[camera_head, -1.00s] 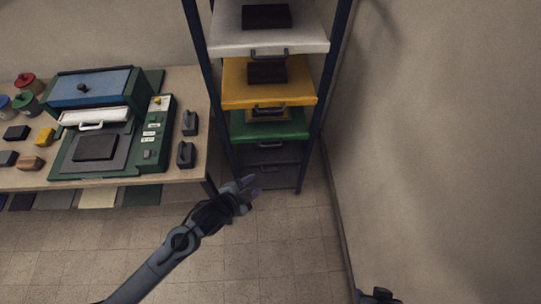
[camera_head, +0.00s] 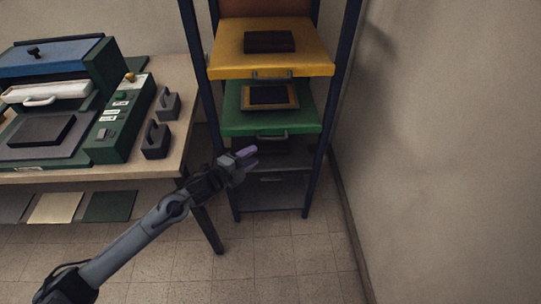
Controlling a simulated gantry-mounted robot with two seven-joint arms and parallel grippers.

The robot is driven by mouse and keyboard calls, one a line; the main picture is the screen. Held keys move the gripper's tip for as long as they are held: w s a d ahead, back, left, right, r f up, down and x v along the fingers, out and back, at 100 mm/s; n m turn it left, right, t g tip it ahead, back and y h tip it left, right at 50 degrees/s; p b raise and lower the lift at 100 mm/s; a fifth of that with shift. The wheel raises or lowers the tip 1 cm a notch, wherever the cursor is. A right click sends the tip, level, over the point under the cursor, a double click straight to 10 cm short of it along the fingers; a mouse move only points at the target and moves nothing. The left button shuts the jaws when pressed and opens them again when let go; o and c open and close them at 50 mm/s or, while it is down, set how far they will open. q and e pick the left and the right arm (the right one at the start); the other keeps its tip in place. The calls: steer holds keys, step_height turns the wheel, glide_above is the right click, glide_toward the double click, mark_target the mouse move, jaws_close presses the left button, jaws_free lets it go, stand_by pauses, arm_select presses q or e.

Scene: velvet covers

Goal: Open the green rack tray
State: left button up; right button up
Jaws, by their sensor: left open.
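The green rack tray (camera_head: 236,121) sits in the dark blue rack (camera_head: 205,95), below the yellow tray (camera_head: 230,66). A dark block in a yellow frame (camera_head: 270,96) lies on the green tray. The green tray's grey handle (camera_head: 272,136) is at its front edge. My left gripper (camera_head: 248,155) is open and empty. In the picture it is just below and left of that handle, in front of the rack; I see no contact. My right gripper is out of view.
The work table (camera_head: 176,142) with a green press (camera_head: 88,95) stands left of the rack. Two dark handled blocks (camera_head: 155,141) are near its right edge. A bare wall (camera_head: 440,150) is close on the right. The floor (camera_head: 275,245) in front is clear.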

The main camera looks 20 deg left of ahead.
mark_target(272, 140)
arm_select(q)
steer(key=b+x, duration=0.1)
steer(key=x, duration=0.3)
steer(key=b+x, duration=0.2)
steer(key=x, duration=0.1)
steer(key=a+b+x, duration=0.1)
steer(key=b+x, duration=0.1)
steer(key=x, duration=0.2)
steer(key=shift+w+f, duration=0.35)
steer(key=shift+w, duration=0.1)
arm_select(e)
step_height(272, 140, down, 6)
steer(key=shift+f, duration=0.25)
arm_select(q)
jaws_close()
